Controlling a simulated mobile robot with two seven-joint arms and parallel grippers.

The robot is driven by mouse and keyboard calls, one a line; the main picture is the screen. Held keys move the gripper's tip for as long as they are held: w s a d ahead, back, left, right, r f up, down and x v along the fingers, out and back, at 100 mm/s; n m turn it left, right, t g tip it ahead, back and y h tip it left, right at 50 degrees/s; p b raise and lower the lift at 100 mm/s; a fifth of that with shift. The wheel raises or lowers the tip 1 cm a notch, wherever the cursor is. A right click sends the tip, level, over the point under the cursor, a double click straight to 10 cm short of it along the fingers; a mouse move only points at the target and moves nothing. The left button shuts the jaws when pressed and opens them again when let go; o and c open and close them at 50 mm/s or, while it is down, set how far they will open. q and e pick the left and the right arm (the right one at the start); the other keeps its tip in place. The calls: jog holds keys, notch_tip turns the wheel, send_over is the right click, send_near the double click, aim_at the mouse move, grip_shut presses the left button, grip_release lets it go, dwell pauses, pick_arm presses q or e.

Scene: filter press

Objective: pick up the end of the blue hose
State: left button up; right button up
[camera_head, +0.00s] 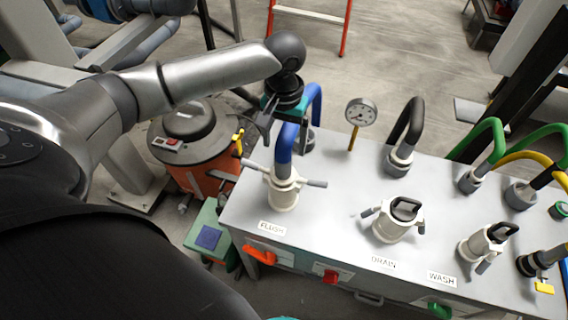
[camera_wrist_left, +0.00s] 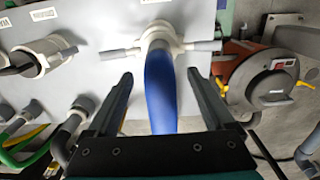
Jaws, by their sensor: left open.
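The blue hose (camera_head: 285,142) arches up from a cream cam-lever coupling (camera_head: 284,190) at the socket labelled FLUSH and bends back to a grey fitting behind. The coupling is seated on the socket, its two grey lever arms spread sideways. My left gripper (camera_head: 272,116) is open at the hose arch, above and behind the coupling. In the left wrist view, the blue hose (camera_wrist_left: 160,92) runs between the two open dark fingers, with visible gaps on both sides. The coupling (camera_wrist_left: 158,40) lies just beyond the fingertips. My right gripper does not show.
The grey panel top (camera_head: 335,195) carries capped DRAIN (camera_head: 398,220) and WASH (camera_head: 487,243) ports, a pressure gauge (camera_head: 361,112), and black (camera_head: 408,122) and green hoses to the right. An orange vacuum-like drum (camera_head: 195,150) stands left of the panel.

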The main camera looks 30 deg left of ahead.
aim_at(284, 159)
pick_arm(q)
jog(key=f, duration=0.3)
jog(key=f+b, duration=0.1)
jog(key=f, duration=0.2)
jog(key=shift+s, duration=0.2)
jog(key=shift+r, duration=0.1)
grip_shut()
dwell(0.4)
